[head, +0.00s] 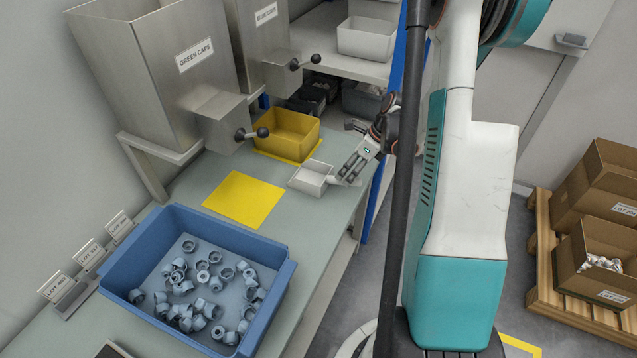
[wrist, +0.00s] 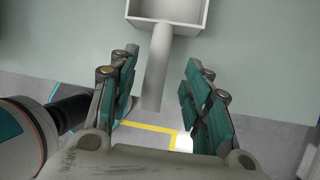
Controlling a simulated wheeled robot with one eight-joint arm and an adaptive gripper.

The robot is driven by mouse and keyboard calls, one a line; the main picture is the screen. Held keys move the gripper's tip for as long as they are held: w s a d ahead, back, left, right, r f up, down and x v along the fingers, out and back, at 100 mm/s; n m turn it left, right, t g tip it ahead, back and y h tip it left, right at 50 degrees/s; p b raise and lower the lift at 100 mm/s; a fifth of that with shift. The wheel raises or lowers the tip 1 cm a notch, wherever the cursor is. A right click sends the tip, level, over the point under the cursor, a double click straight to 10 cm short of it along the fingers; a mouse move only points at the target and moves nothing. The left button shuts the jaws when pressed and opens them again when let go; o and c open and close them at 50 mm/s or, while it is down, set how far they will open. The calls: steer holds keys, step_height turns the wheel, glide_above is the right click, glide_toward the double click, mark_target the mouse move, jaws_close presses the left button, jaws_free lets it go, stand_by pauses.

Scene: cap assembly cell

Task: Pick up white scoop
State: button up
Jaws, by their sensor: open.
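The white scoop (head: 311,178) lies on the grey-green worktop near its right edge, in front of the yellow bin. Its handle points right, toward my gripper (head: 353,166). In the wrist view the scoop's square pan (wrist: 168,12) shows at the top, and its round handle runs down between my fingers. My gripper (wrist: 157,95) is open, with one teal-padded finger on each side of the handle. There are gaps between the handle and both pads. How high the fingers are relative to the handle is hard to tell.
A yellow bin (head: 287,134) stands behind the scoop, below the hopper outlets. A bare yellow mat (head: 243,199) lies to the left. A blue tray (head: 282,284) of grey-blue caps is at the front. Steel hoppers (head: 150,60) line the back left. The worktop's right edge (head: 350,215) is close.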

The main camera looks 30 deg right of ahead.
mark_target(328, 178)
steer(key=x, duration=0.2)
steer(key=b+x, duration=0.2)
steer(key=x, duration=0.1)
steer(key=shift+w+a+f, duration=0.1)
steer(key=shift+w+a, duration=0.2)
steer(key=shift+a, duration=0.1)
jaws_close()
